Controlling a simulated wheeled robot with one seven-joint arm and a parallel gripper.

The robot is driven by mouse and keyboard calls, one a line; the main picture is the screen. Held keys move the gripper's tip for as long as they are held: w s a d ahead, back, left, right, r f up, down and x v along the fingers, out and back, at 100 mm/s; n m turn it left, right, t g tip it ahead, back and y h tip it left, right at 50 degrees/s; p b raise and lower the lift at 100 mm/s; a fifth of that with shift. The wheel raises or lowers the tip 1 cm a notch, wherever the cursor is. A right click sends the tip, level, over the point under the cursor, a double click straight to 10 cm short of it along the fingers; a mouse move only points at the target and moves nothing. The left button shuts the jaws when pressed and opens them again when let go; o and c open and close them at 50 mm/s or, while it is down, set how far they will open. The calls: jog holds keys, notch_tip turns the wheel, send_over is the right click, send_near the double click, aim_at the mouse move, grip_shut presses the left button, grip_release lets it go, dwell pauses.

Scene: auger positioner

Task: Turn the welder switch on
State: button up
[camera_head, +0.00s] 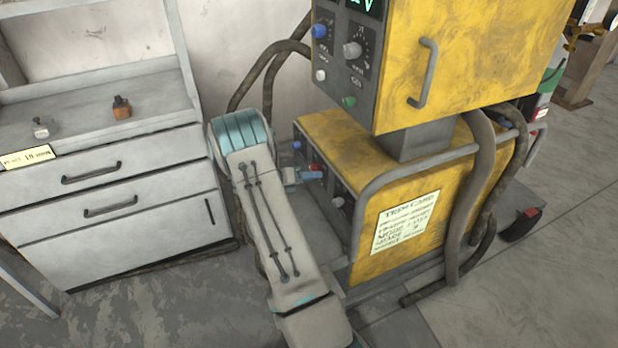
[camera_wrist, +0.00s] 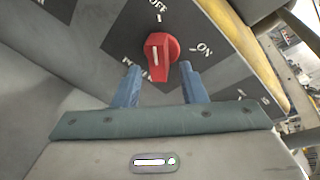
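The red welder switch (camera_wrist: 160,47) is a rotary knob on a dark panel in the wrist view. "OFF" is printed above it and "ON" to its right. Its white line stands near upright, roughly in line with the OFF mark. In the head view the switch (camera_head: 314,168) is a small red spot on the front of the lower yellow welder unit (camera_head: 420,200). My gripper (camera_wrist: 160,66) is open, with a blue finger on either side of the knob's lower end; contact cannot be told. In the head view my gripper (camera_head: 312,176) is partly hidden by my arm.
An upper yellow box (camera_head: 470,60) with knobs and a handle overhangs the lower unit. Thick hoses (camera_head: 480,190) loop at its right. A grey drawer cabinet (camera_head: 110,190) stands at left, with two small bottles on it. Floor at lower right is clear.

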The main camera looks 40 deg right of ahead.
grip_shut()
jog(key=shift+w+d+f+m+t+h+b, duration=0.1)
jog(key=shift+w+m+t+h+b, duration=0.4)
jog(key=shift+m+b, duration=2)
jog(key=shift+w+f+m+t+h+b, duration=0.15)
jog(key=shift+m+t+h+b, duration=0.75)
jog(key=shift+m+b, duration=1.55)
jog(key=shift+w+d+f+m+t+h+b, duration=0.1)
jog(key=shift+w+m+t+h+b, duration=0.55)
jog(key=shift+m+b, duration=1.85)
jog(key=shift+s+t+y, duration=0.25)
jog(key=shift+s, duration=0.15)
grip_release()
